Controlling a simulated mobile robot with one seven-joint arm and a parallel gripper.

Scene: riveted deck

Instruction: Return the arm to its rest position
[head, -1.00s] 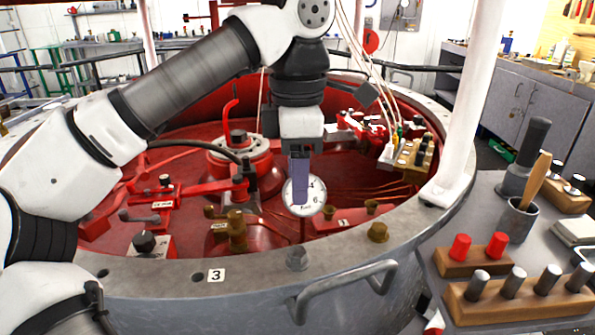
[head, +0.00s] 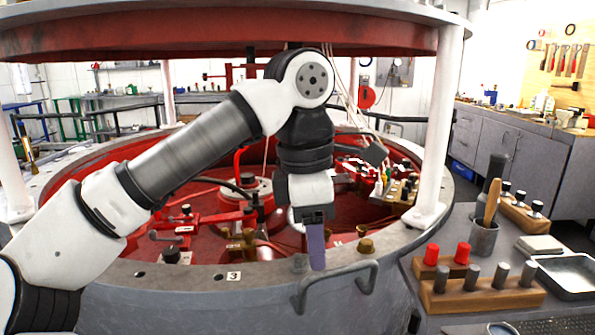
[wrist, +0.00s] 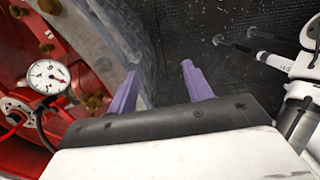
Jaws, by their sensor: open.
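My white and black arm reaches in from the left in the head view. My gripper (head: 316,248) points down over the near rim of the round vessel, close to the grey bar handle (head: 335,285). In the wrist view its two purple fingers (wrist: 157,85) stand wide apart with nothing between them. Beyond the fingers, the wrist view shows the vessel's grey outer wall and dark floor.
The vessel's rim (head: 190,280) and red interior lie below the arm. A white pillar (head: 442,120) stands to the right, and a red-edged ring hangs overhead. A right-hand bench holds a wooden block with grey pegs (head: 480,292). A dial gauge (wrist: 48,76) shows in the wrist view.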

